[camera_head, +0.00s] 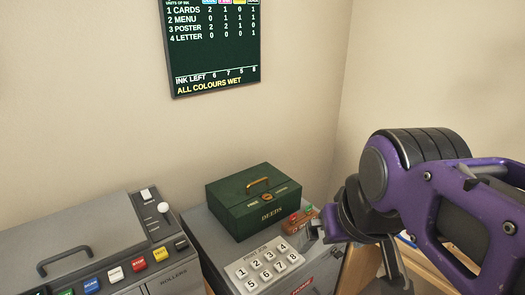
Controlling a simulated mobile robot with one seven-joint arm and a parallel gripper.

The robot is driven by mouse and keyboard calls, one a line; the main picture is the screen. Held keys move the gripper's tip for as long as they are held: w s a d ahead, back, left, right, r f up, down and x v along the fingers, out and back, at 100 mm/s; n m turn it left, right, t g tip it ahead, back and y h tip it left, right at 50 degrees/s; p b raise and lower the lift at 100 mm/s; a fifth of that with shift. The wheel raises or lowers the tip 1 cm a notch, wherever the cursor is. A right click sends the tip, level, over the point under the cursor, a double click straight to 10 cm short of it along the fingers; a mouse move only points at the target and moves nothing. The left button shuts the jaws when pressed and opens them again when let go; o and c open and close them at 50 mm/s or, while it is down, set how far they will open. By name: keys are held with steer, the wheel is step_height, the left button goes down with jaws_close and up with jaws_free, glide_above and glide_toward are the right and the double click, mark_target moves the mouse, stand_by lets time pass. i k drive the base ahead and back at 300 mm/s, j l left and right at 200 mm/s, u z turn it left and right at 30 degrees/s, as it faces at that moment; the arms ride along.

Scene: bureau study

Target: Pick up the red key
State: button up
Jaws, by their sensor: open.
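I cannot clearly make out a loose red key. A small brown block (301,220) beside the green box carries a little red piece and a little green piece, too small to identify.
A green DEEDS box (235,215) with a brass handle stands on the grey cabinet (205,240). A numbered keypad (263,265) is in front of it. The grey ROLLERS machine (75,235) stands at left. A dark board (212,60) hangs on the wall.

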mark_target(292, 218)
steer(key=k+l, duration=0.3)
steer(key=i+l+u, duration=0.45)
steer(key=l, duration=0.25)
steer(key=i+l+u, duration=0.25)
steer(key=l, duration=0.15)
steer(key=k+j+u, duration=0.15)
steer(key=k+u, duration=0.25)
steer(key=k, duration=0.15)
steer(key=i+l+z, duration=0.1)
steer(key=i+z, duration=0.35)
